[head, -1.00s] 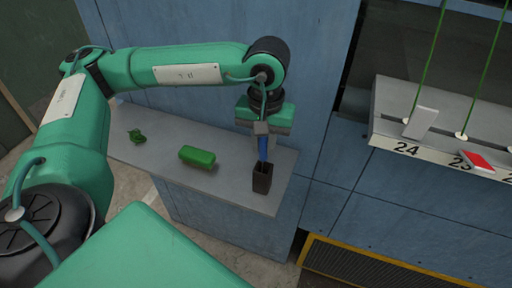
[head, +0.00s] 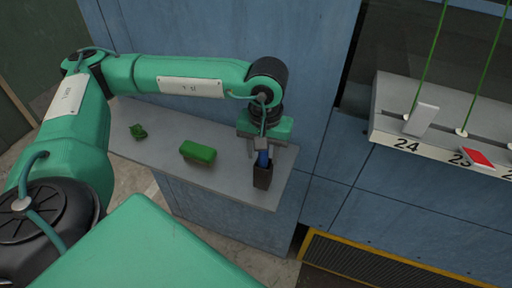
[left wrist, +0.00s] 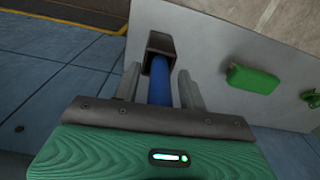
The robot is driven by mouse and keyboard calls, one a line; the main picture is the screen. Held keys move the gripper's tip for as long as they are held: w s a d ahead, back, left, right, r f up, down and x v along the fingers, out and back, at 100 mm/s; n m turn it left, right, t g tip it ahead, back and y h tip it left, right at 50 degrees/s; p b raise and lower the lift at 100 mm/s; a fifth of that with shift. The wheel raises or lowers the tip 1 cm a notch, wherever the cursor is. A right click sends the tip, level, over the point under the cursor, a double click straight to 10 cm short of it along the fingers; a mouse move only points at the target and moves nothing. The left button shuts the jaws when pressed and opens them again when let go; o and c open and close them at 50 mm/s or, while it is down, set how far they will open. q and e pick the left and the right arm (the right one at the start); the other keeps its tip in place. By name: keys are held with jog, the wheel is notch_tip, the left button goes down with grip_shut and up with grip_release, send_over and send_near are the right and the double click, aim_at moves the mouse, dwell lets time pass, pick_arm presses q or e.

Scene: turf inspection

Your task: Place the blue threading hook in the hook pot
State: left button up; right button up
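The blue threading hook (head: 263,159) stands in the dark hook pot (head: 262,178), its lower part hidden inside. The pot stands upright near the right end of the grey shelf. My left gripper (head: 267,151) is right above the pot, pointing down, with the hook's blue handle between its fingers. In the left wrist view the handle (left wrist: 160,84) runs into the mouth of the pot (left wrist: 158,43). A gap shows on each side between the handle and the fingers (left wrist: 158,88), so the gripper is open around it. My right gripper is out of view.
On the grey shelf (head: 225,184) lie a green block (head: 198,152) and a small green item (head: 138,132). A numbered ledge (head: 390,131) with green cords, a white tag (head: 421,119) and a red-white tag (head: 477,158) is at right. Blue panels stand behind.

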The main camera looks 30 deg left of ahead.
pick_arm(q)
jog(key=shift+r+p, duration=0.4)
jog(key=shift+p, duration=0.1)
notch_tip(320, 180, up, 11)
jog(key=b, duration=0.4)
jog(key=shift+d+f, duration=0.1)
jog(key=shift+f, duration=0.05)
jog(key=shift+s+r, duration=0.1)
jog(key=shift+r, duration=0.4)
